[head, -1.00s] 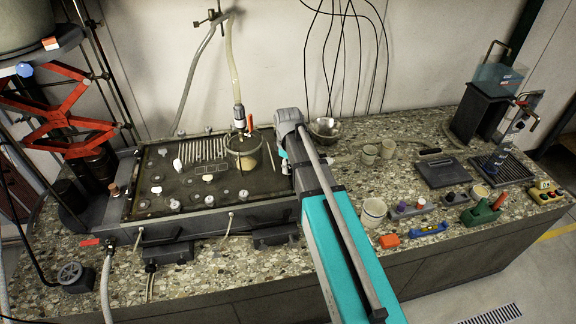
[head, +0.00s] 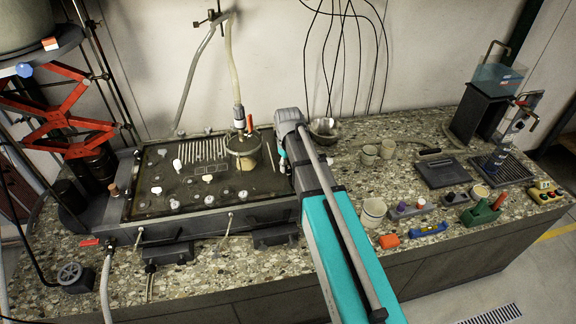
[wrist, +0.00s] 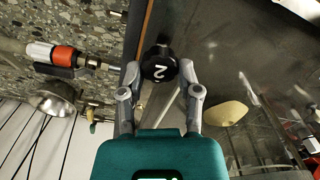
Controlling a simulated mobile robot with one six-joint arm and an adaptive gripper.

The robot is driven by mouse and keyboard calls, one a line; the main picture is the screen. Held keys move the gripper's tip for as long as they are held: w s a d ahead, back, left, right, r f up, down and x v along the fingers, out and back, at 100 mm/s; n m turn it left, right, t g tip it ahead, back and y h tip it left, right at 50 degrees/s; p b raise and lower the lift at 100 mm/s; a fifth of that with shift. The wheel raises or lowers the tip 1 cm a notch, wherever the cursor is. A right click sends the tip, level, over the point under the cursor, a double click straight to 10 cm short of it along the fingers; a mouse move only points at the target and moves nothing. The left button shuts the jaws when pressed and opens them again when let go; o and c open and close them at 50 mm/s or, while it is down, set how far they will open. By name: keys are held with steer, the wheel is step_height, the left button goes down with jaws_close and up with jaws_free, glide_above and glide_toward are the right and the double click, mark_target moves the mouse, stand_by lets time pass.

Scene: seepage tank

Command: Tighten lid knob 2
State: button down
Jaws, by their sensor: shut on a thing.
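Lid knob 2 (wrist: 158,68) is a round black knob with a white "2" on its top, near the tank's edge in the wrist view. My gripper (wrist: 159,75) is shut on it, with one grey finger on each side. The knob's underside and stem are hidden. In the head view my arm covers the knob, and the gripper's fingers are mostly hidden behind the arm at the right end of the tank (head: 262,212).
A metal bowl (head: 325,128) stands behind my arm.

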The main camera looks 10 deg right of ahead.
steer(key=shift+m, duration=0.5)
steer(key=shift+c, duration=1.5)
jaws_free()
steer(key=shift+n, duration=0.3)
